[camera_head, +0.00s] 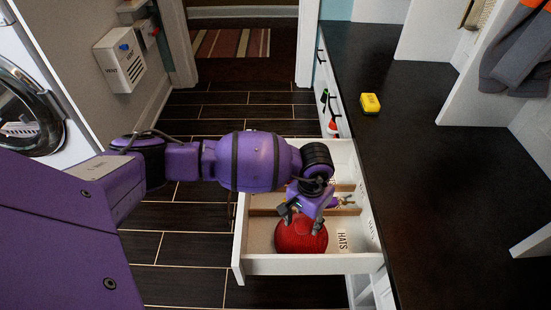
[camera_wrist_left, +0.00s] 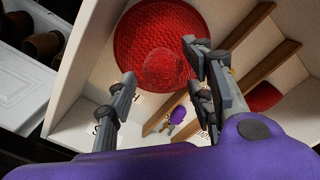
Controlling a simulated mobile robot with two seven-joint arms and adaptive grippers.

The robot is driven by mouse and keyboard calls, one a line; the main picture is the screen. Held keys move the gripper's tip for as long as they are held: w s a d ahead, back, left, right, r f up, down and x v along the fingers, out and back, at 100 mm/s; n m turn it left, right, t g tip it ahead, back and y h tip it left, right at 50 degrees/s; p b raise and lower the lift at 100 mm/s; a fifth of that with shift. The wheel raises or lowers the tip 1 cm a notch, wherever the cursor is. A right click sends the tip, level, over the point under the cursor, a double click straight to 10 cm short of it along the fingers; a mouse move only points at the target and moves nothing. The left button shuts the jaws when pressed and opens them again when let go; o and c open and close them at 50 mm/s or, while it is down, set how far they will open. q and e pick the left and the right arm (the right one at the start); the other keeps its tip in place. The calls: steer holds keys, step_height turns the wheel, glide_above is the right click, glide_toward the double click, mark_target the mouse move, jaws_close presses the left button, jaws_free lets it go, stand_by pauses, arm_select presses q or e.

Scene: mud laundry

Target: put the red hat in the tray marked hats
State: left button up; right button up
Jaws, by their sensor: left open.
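The red hat (camera_head: 300,238) is round with a woven look. It is in the front compartment of the open white drawer (camera_head: 300,264), beside the wall label reading HATS (camera_head: 342,240). In the left wrist view the hat (camera_wrist_left: 160,30) fills the top middle, its crown beyond the fingertips. My left gripper (camera_head: 302,219) is right over the hat, pointing down, fingers apart. In the wrist view the left gripper (camera_wrist_left: 157,62) is open with nothing clasped between its fingers. I cannot tell whether a fingertip touches the hat. My right gripper is not in view.
Wooden dividers (camera_wrist_left: 238,38) split the drawer. A purple item with keys (camera_wrist_left: 179,114) and another red thing (camera_wrist_left: 262,97) lie in it. A dark counter (camera_head: 425,200) with a yellow box (camera_head: 370,102) runs along the right. A washer (camera_head: 28,110) stands at left.

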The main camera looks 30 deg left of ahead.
arm_select(q)
step_height(320, 180, up, 9)
steer(key=p, duration=0.1)
steer(key=shift+p, duration=0.3)
